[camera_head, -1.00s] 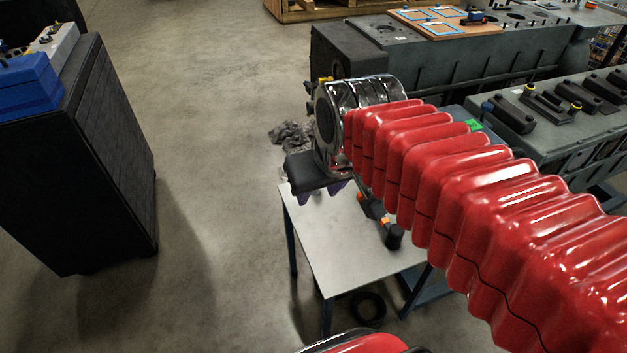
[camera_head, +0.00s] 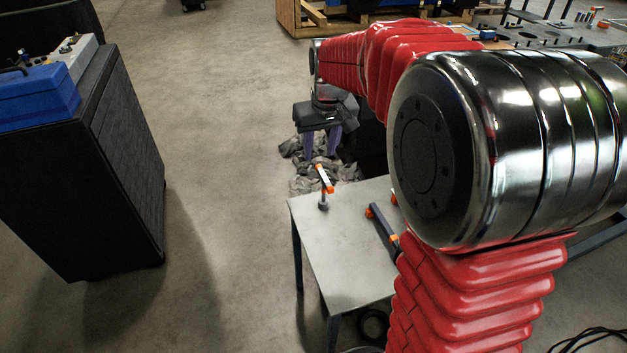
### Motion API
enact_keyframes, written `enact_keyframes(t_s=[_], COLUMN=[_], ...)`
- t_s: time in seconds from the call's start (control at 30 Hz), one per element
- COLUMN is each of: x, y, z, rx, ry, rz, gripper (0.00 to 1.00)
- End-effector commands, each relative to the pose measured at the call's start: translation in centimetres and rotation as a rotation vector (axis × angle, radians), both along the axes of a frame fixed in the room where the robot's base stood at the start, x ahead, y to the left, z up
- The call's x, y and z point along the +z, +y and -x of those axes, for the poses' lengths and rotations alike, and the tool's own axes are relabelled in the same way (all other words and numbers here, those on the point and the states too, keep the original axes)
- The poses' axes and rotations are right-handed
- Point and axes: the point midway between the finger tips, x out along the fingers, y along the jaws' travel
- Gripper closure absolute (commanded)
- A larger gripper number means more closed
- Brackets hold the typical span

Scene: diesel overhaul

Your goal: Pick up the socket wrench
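Two tools are on the small grey table. One has an orange end and a grey round foot (camera_head: 324,184), near the table's far left corner. The other is a dark bar with orange ends (camera_head: 382,228), partly hidden behind my arm. I cannot tell for sure which is the socket wrench. My gripper (camera_head: 321,153) has purple fingers pointing down and apart, with nothing visible between them. It appears beyond the table's far edge, in front of the crumpled grey cloth.
The grey table (camera_head: 345,265) has a bare near-left part. Crumpled grey cloth (camera_head: 303,175) lies beyond its far edge. A black cabinet (camera_head: 130,150) with a blue case (camera_head: 38,95) stands at left. Open floor lies between. A wooden crate (camera_head: 292,18) is at the back.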

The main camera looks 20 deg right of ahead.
Motion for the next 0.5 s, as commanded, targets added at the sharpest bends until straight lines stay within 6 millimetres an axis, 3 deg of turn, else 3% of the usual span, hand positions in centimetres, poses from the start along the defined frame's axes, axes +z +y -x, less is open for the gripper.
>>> enact_keyframes(t_s=[0.2,0.5], x=[-3.6,-9.5], y=[-2.1,-5.0], z=[-4.4,-9.5], rx=[-0.002,-0.003], ry=[0.039,0.086], rz=[-0.004,-0.010], gripper=[0.62,0.62])
